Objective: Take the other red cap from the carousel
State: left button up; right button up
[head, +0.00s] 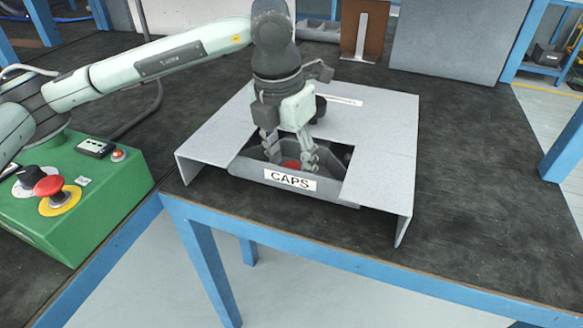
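The carousel is under a grey sheet-metal cover (385,150). A dark tray (330,187) labelled "CAPS" shows in the cover's front opening. One red cap (291,165) is visible in that tray, partly hidden by my fingers. My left gripper (290,158) points down into the opening. Its two fingers are spread, one on each side of the red cap. I cannot tell whether they touch it. The rest of the carousel is hidden under the cover. My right gripper is not in view.
A green control box (85,200) with a red mushroom button (48,186) stands at the left. A brown plate (363,28) and a grey panel (450,40) stand behind the cover. The dark bench top (475,200) is clear at the right.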

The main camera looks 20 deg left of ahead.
pick_arm(q)
jog(key=c, duration=0.7)
jog(key=shift+r, duration=0.1)
